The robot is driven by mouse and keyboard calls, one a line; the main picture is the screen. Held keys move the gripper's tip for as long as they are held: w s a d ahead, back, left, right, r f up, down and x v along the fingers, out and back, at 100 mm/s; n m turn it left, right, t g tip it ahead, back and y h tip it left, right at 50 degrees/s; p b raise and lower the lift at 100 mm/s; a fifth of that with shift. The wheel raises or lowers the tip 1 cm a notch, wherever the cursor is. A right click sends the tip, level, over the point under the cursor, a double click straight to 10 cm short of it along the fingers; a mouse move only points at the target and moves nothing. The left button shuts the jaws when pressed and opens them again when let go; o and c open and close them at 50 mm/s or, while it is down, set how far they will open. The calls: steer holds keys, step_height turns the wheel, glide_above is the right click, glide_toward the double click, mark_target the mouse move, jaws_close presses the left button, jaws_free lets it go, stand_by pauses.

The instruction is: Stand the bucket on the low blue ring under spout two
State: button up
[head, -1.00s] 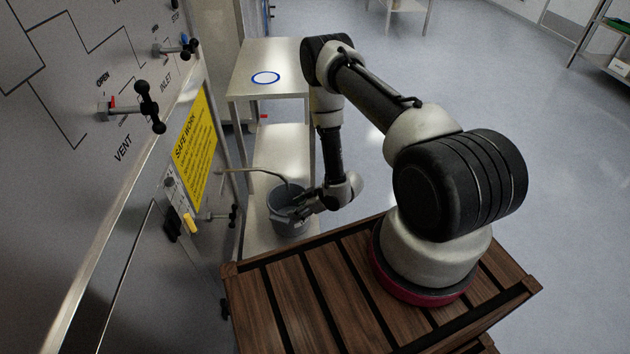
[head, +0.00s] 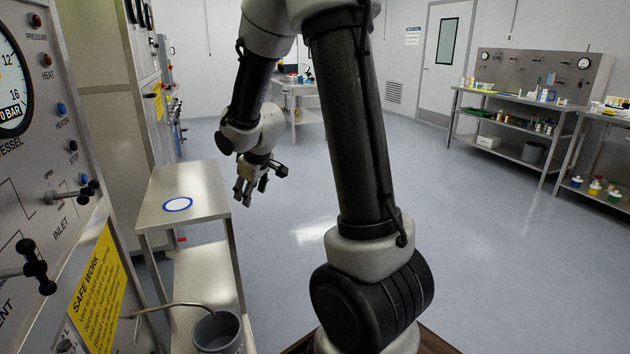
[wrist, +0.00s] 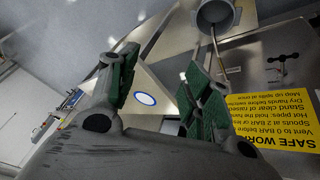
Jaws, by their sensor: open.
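The grey bucket (head: 218,334) stands upright on the low shelf (head: 205,280) at the bottom left of the head view. The bent spout pipe (head: 165,308) ends over its mouth. The bucket also shows at the top of the wrist view (wrist: 214,12). No ring shows around its base; the base is out of frame. A blue ring (head: 178,204) lies bare on the higher shelf, and shows between the fingers in the wrist view (wrist: 144,98). My gripper (head: 251,188) is open and empty, in the air right of the higher shelf, apart from the bucket.
The panel with valve handles and a yellow safety sign (head: 98,292) stands close on the left. The higher shelf's metal top (head: 200,180) is bare except for the ring. Open floor (head: 480,240) lies to the right, with loaded benches (head: 515,97) farther back.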

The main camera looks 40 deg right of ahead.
steer(key=s+r+m, duration=0.3)
steer(key=s+r, duration=0.8)
steer(key=s, duration=0.3)
steer(key=s+r+m+g, duration=0.1)
steer(key=s+r, duration=0.1)
steer(key=s, duration=1.3)
steer(key=shift+s+a+r+m+g+y, duration=0.15)
steer(key=shift+a+r+m+g+y, duration=0.15)
steer(key=shift+a, duration=0.15)
